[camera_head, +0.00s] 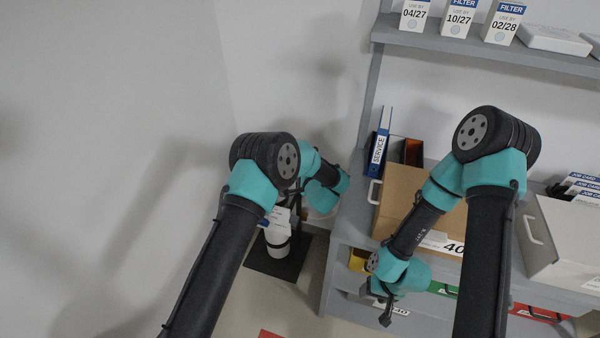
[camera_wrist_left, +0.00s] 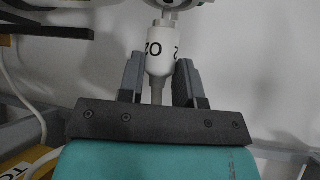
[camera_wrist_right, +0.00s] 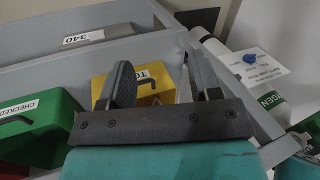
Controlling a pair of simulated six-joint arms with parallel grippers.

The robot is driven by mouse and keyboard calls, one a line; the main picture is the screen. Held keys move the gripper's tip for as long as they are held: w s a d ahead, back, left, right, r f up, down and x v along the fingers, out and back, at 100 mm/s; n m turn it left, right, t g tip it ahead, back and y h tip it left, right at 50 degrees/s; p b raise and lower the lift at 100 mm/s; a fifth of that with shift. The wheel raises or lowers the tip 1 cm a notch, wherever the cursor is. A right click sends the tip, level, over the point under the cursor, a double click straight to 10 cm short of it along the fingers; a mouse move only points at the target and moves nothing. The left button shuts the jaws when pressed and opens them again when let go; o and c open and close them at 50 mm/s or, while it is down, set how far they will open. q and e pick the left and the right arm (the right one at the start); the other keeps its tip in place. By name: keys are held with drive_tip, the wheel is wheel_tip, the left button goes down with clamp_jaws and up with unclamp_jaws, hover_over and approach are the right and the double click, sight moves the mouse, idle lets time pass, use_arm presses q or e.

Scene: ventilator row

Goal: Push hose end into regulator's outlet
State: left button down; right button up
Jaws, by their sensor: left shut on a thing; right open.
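In the left wrist view my left gripper (camera_wrist_left: 160,82) is shut on the hose end (camera_wrist_left: 160,52), a white cylinder with black lettering. Its grey hose (camera_wrist_left: 157,88) runs down between the fingers. Just above the hose end is a pale metal fitting (camera_wrist_left: 169,17), seemingly part of the regulator; I cannot tell how deeply they meet. In the head view my left arm hides this gripper and the hose end. The white oxygen cylinder (camera_head: 278,240) stands upright behind that arm. My right gripper (camera_head: 386,308) is open and empty in front of the shelf drawers.
In the right wrist view are a yellow bin (camera_wrist_right: 157,88), a green bin (camera_wrist_right: 40,130) and the labelled cylinder (camera_wrist_right: 268,99). In the head view a cardboard box (camera_head: 400,190) and a blue binder (camera_head: 380,145) stand on the shelf. A plain wall (camera_head: 110,110) fills the left.

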use_arm(q)
drive_tip(key=shift+w+a+r, duration=0.1)
drive_tip(key=shift+w+a, duration=0.15)
drive_tip(key=shift+a, duration=0.35)
drive_tip(key=shift+w+a, duration=0.2)
drive_tip(key=shift+a, duration=0.35)
idle(1.0)
drive_tip(key=c, duration=0.7)
unclamp_jaws()
drive_tip(key=shift+s+d, duration=0.1)
drive_tip(key=shift+s, duration=0.1)
drive_tip(key=v, duration=1.1)
drive_tip(key=shift+s+d, duration=0.15)
drive_tip(key=shift+s, duration=0.15)
